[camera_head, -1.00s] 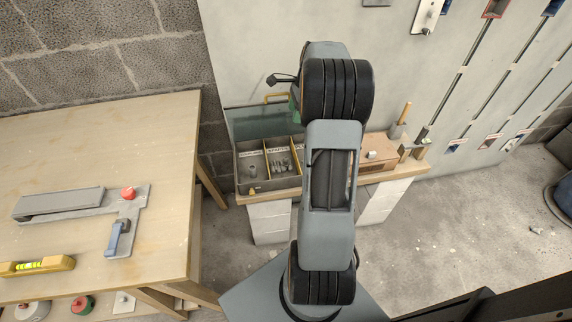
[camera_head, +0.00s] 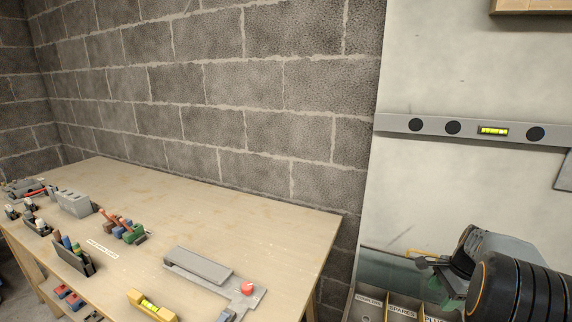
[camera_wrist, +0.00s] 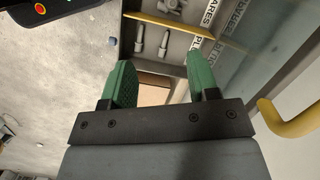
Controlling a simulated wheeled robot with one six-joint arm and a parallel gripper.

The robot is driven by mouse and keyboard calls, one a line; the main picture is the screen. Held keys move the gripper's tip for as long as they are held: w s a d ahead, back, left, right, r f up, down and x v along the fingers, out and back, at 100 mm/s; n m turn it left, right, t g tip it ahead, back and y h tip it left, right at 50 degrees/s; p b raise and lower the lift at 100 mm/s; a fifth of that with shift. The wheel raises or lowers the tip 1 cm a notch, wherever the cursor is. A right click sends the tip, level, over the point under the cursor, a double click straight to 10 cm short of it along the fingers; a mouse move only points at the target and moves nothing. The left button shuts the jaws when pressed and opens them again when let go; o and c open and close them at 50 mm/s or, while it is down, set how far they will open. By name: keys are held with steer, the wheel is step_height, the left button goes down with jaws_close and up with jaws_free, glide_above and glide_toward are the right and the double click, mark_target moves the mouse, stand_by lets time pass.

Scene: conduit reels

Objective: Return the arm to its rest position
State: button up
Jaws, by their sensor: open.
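My arm shows at the lower right of the head view, with a black ribbed joint nearest the camera. A green part of my gripper (camera_head: 453,286) shows beside it, over the compartment tray (camera_head: 404,301). In the wrist view my gripper (camera_wrist: 160,78) has two green fingers set well apart, with nothing held between them. The tray (camera_wrist: 205,32) lies beyond the fingertips, with small grey metal parts in one compartment and printed labels on its dividers. A yellow handle (camera_wrist: 290,118) is at the right of the wrist view.
A wooden bench (camera_head: 200,215) fills the left. It carries a grey plate fixture (camera_head: 198,264) with a red knob, a yellow level (camera_head: 152,305), a holder (camera_head: 72,255) and several small tools. A long grey level (camera_head: 470,130) is on the pale wall panel. The bench's back middle is clear.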

steer(key=s+a+r+n+t+h+p, duration=0.1)
steer(key=s+a+r+n+p, duration=0.6)
steer(key=a, duration=0.6)
steer(key=s+a+r+n+t+h+p, duration=0.1)
steer(key=s+a+r+n+p, duration=0.6)
steer(key=a+r+n, duration=0.4)
step_height(320, 180, up, 3)
steer(key=shift+a+t, duration=0.4)
steer(key=shift+a, duration=0.75)
steer(key=shift+s, duration=0.1)
steer(key=shift+c, duration=0.2)
